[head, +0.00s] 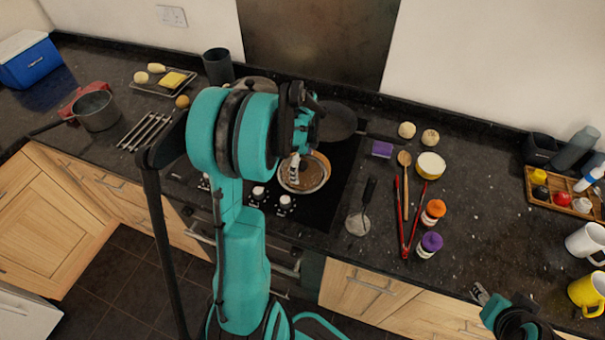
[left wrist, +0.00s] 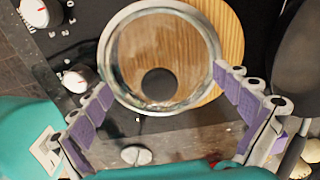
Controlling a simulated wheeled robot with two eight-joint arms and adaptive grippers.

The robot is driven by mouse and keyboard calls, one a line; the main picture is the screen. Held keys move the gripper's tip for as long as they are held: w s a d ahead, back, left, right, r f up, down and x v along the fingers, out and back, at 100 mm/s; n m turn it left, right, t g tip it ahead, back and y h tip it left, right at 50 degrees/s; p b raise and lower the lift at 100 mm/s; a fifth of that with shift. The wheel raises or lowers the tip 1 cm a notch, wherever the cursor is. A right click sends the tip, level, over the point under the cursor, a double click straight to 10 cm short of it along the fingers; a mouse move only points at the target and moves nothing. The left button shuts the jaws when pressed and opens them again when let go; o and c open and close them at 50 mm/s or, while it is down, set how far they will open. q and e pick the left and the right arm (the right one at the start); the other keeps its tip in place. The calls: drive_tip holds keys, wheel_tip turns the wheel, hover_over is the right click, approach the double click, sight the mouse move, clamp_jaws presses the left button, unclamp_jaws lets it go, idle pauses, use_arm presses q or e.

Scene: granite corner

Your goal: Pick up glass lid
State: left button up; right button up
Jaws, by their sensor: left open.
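The glass lid (head: 303,182) is round and clear with a dark knob. It lies over a round wooden board (left wrist: 232,45) at the stove area. In the left wrist view the lid (left wrist: 140,45) shows large, its knob towards me. My left gripper (left wrist: 167,72) is open, with one purple-padded finger on each side of the lid; whether they touch its rim I cannot tell. In the head view my left gripper (head: 296,165) is above the lid, partly hidden by my arm. My right gripper (head: 482,294) is at the lower right, away from the lid.
Stove knobs (head: 285,202) stand in front of the lid. A dark pan (head: 337,122) is behind it. To the right are a slotted utensil (head: 358,222), red tongs (head: 410,225), a wooden spoon (head: 405,180) and spice jars (head: 430,243). A grey pot (head: 96,111) stands far left.

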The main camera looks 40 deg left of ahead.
use_arm(q)
drive_tip(key=c, duration=1.3)
drive_tip(key=shift+s+d, duration=0.15)
drive_tip(key=shift+s, duration=0.1)
drive_tip(key=c, duration=1)
